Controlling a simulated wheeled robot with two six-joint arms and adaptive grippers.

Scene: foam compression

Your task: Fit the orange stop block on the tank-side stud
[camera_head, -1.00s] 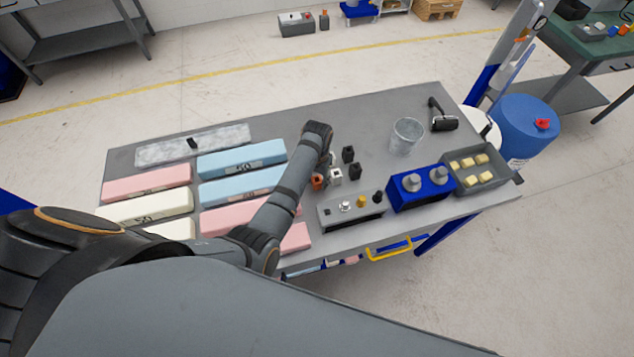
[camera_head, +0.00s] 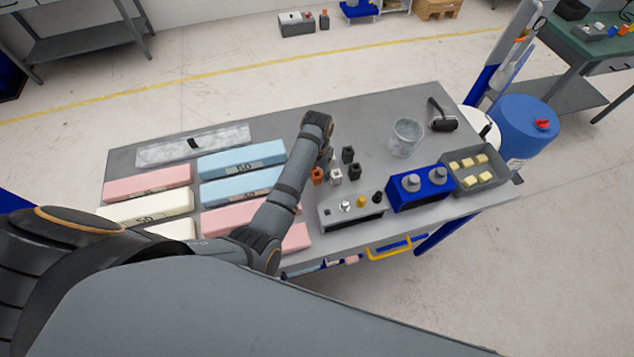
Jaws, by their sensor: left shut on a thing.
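The orange stop block (camera_head: 317,176) shows just under the tip of my left gripper (camera_head: 322,162), among small blocks on the grey table. My left gripper is shut on it; the fingers are small and partly hidden by the wrist. A grey fixture (camera_head: 352,217) stands to the right and nearer, with a silver, a yellow and a black peg on top. A blue fixture (camera_head: 421,190) with two silver round tops stands beside it. Which stud is the tank-side one I cannot tell. My right gripper is not in view.
A white block (camera_head: 336,177) and black blocks (camera_head: 354,171) stand close to my left gripper. Pink, white and blue foam bars (camera_head: 242,160) fill the table's left. A clear beaker (camera_head: 406,138), a roller (camera_head: 442,118) and a grey tray (camera_head: 484,182) stand right. A blue tank (camera_head: 525,125) is beyond the table.

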